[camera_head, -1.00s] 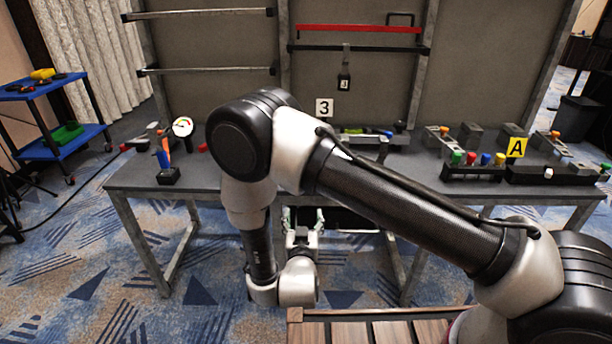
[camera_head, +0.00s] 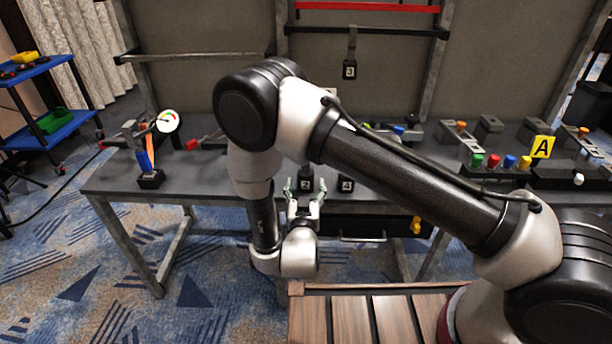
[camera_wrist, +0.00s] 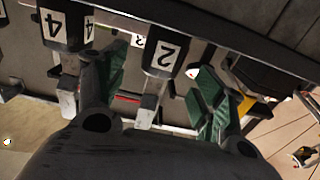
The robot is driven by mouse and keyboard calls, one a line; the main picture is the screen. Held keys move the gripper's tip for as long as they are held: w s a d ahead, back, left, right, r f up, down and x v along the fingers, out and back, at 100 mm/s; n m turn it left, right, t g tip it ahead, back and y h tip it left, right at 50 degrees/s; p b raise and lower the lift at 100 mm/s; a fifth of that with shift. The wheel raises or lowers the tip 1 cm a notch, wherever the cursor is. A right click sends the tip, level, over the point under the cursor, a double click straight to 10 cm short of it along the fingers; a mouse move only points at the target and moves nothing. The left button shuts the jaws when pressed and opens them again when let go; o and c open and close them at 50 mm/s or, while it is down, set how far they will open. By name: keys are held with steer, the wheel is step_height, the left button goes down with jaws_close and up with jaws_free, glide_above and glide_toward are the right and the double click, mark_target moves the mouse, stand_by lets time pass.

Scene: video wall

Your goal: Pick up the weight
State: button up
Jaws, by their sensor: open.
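A small black weight labelled 2 (camera_head: 306,184) is at the table's front edge, directly beyond my gripper (camera_head: 306,192). A similar weight labelled 4 (camera_head: 346,185) is just to its right. In the wrist view, which looks upside down, weight 2 (camera_wrist: 165,52) with its grey hanger lies between the green-padded fingers of my gripper (camera_wrist: 160,92). Weight 4 (camera_wrist: 62,30) is outside them at left. The fingers are apart and hold nothing; contact with weight 2 cannot be told. A third weight labelled 3 (camera_head: 349,70) hangs from the black rail on the back panel.
The grey table (camera_head: 215,180) carries a round gauge (camera_head: 167,121), a row of coloured knobs (camera_head: 500,163) and a yellow A sign (camera_head: 542,147). A black drawer with a handle (camera_head: 362,239) is below the table. A slatted wooden surface (camera_head: 345,315) is in front.

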mark_target(305, 181)
steer(key=w, duration=0.6)
steer(key=shift+w+f, duration=0.15)
jaws_close()
